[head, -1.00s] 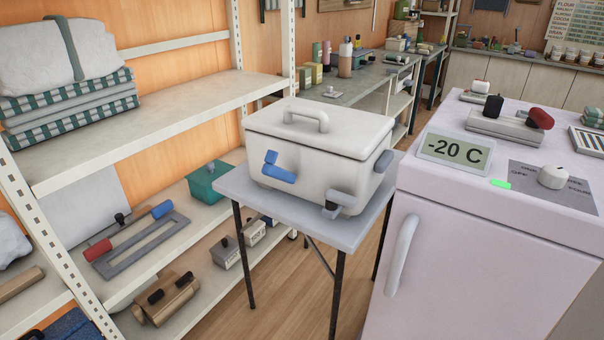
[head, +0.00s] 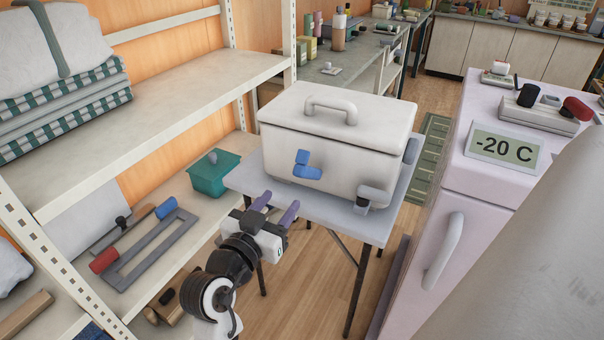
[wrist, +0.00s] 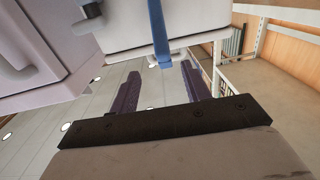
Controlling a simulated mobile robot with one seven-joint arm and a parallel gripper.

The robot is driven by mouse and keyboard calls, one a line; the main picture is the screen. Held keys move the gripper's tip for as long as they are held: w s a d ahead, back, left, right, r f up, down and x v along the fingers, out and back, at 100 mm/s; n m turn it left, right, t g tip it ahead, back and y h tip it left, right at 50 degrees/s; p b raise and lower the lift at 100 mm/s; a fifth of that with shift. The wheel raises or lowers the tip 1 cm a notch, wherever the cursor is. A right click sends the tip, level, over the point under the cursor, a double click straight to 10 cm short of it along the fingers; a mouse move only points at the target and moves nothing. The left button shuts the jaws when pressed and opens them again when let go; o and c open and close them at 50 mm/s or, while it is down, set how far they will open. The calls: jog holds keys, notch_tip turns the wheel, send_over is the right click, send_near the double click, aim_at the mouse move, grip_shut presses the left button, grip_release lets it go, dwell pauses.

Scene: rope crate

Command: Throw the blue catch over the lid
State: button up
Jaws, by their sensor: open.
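A white crate (head: 325,170) stands on a small grey table, with its white lid (head: 350,108) lying closed on top. The blue catch (head: 306,167), a bent L-shaped lever, sits on the crate's front face left of centre, near the lid's lower edge. It also shows as a blue strip in the wrist view (wrist: 159,35). My gripper (head: 277,206) is open and empty, with purple fingers pointing toward the crate. It is to the left of and below the blue catch, apart from it. In the wrist view, my gripper (wrist: 162,80) has its fingers spread below the catch.
A grey catch (head: 375,195) sits at the crate's front right, and another (head: 411,150) on its right side. The table (head: 385,225) reaches past the crate. Shelves (head: 150,85) stand left, with a teal box (head: 213,175). A pale freezer (head: 420,225) stands right.

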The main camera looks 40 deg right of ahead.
aim_at(300, 173)
jog(key=p+x, duration=0.2)
jog(key=x, duration=0.8)
jog(key=shift+w+d, duration=0.25)
jog(key=shift+w, duration=0.05)
jog(key=shift+w+d, duration=0.3)
jog(key=shift+d, duration=0.35)
jog(key=shift+c, duration=0.2)
grip_shut()
